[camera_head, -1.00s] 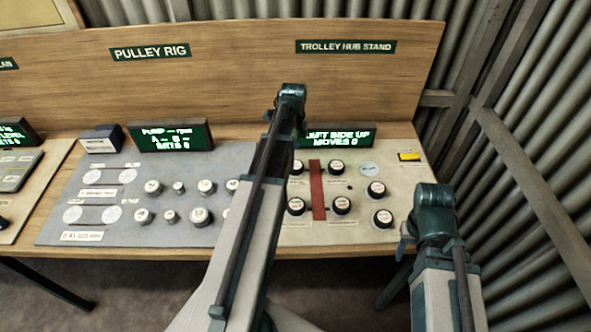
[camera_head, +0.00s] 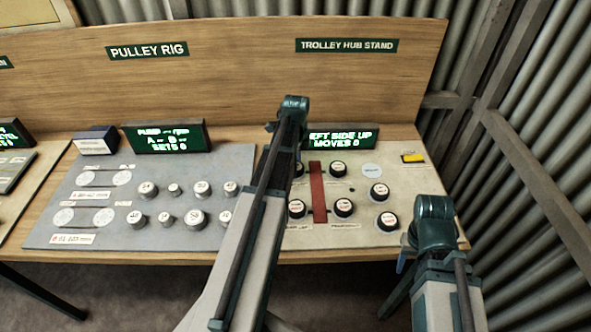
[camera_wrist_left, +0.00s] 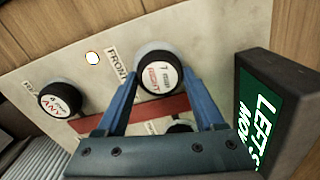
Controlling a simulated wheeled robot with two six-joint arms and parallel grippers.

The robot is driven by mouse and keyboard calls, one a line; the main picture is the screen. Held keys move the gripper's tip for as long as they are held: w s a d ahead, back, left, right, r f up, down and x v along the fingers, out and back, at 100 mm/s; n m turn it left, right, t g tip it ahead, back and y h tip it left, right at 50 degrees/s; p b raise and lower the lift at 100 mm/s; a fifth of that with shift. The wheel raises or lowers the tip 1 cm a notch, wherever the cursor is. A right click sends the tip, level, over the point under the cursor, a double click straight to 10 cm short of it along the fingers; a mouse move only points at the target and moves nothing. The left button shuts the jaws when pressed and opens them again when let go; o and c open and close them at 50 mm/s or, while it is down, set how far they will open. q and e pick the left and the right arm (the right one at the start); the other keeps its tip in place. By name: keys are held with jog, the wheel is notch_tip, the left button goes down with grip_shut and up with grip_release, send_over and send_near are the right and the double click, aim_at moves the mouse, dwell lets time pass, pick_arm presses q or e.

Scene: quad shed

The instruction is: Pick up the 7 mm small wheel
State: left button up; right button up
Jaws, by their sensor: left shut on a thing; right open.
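In the left wrist view, a round black wheel with a white face (camera_wrist_left: 158,78) stands on the pale panel. Its label starts with 7; the lower word looks like RIGHT, and the rest is too small to read surely. My left gripper (camera_wrist_left: 162,74) has its blue fingers shut on this wheel, one at each side. The wheel still looks close to the panel; I cannot tell if it is clear of it. In the head view my left arm hides that gripper. My right gripper (camera_head: 403,261) is open at the bench's front right edge, mostly hidden by its wrist.
A red bar (camera_head: 318,192) crosses the hub stand panel between several black wheels. The pulley rig panel (camera_head: 120,235) with several pale knobs lies left. A yellow block (camera_head: 413,157) sits at right.

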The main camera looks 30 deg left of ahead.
pick_arm(q)
jog(key=c, duration=0.5)
jog(key=shift+r, duration=0.15)
jog(key=shift+r+p, duration=0.95)
jog(key=shift+p, duration=0.15)
jog(key=shift+r+p, duration=0.85)
jog(key=shift+p, duration=0.05)
jog(key=s+d, duration=0.2)
jog(key=s, duration=0.2)
jog(key=s+d, duration=0.3)
jog(key=s, duration=0.2)
jog(key=s+d+r+p, duration=0.1)
jog(key=s+d, duration=0.2)
jog(key=s, duration=0.1)
jog(key=shift+s+d, duration=0.15)
jog(key=shift+s, duration=0.2)
